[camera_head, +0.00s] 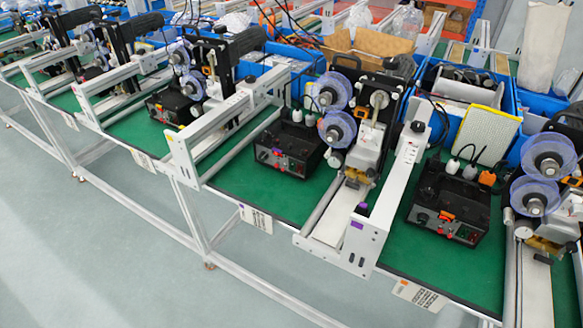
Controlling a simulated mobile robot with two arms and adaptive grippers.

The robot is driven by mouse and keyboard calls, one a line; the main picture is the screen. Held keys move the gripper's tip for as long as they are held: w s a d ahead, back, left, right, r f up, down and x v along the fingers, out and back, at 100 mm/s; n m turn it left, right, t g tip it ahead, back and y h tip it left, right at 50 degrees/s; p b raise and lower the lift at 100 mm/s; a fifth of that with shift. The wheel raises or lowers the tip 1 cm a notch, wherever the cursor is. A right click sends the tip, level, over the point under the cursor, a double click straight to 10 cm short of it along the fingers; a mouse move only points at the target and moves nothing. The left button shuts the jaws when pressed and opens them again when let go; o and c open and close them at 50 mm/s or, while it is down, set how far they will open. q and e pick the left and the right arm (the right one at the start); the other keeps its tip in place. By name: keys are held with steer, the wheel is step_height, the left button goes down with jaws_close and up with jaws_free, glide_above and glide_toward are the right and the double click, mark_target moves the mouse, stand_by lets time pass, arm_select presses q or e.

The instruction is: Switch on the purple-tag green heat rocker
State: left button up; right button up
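A label card with a purple tag (255,218) hangs on the front edge of the middle green-topped station. Behind it on that station stands a black control box (288,150) with plugs on top and small coloured controls on its sloped front. The green heat rocker is too small to pick out surely, and its on or off position cannot be told. A similar black control box (449,208) stands on the station to the right, whose card has an orange tag (419,294). Neither of my grippers is in view.
Clear blue-hubbed reels (337,128) and a coder head stand right of the middle box. White frame rails (384,205) divide the stations. Blue bins (298,57) line the back. The grey floor (110,255) in front is clear.

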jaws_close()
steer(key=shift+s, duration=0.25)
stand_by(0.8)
